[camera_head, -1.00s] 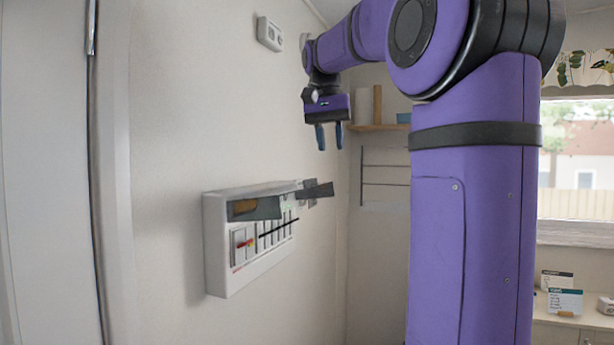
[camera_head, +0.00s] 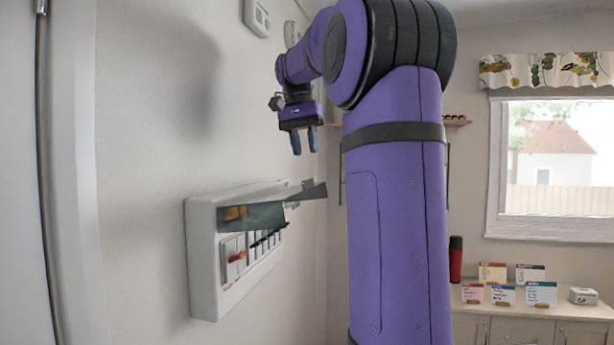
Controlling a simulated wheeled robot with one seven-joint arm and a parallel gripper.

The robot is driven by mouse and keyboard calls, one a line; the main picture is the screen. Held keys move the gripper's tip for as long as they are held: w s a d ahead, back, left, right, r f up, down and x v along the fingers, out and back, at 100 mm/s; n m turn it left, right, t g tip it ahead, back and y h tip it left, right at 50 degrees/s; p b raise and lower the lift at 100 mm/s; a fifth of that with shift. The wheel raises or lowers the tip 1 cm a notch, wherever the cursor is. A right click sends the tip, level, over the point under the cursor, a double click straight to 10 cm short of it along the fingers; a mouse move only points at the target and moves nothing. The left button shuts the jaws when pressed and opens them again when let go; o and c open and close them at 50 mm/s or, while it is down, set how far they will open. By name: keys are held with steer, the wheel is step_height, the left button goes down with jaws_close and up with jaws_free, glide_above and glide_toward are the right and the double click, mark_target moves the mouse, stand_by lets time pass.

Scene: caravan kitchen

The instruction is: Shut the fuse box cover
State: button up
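The white fuse box (camera_head: 205,255) is mounted on the wall at the left of centre, with a row of switches showing in its front. Its dark see-through cover (camera_head: 306,194) is raised and sticks out from the upper part of the box, so the switches below are exposed. My gripper (camera_head: 304,143) hangs above and a little to the right of the box, fingers pointing down. The two blue fingers are apart with nothing between them. It does not touch the cover.
My purple arm fills the middle of the view. A thermostat (camera_head: 257,17) is on the wall above. At right, a counter (camera_head: 550,310) under the window (camera_head: 555,170) holds several small cards and a red cylinder (camera_head: 455,260). The wall between gripper and box is clear.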

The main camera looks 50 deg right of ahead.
steer(key=f, duration=0.4)
steer(key=s+f, duration=0.1)
steer(key=f, duration=0.2)
steer(key=shift+d, duration=0.2)
jaws_close()
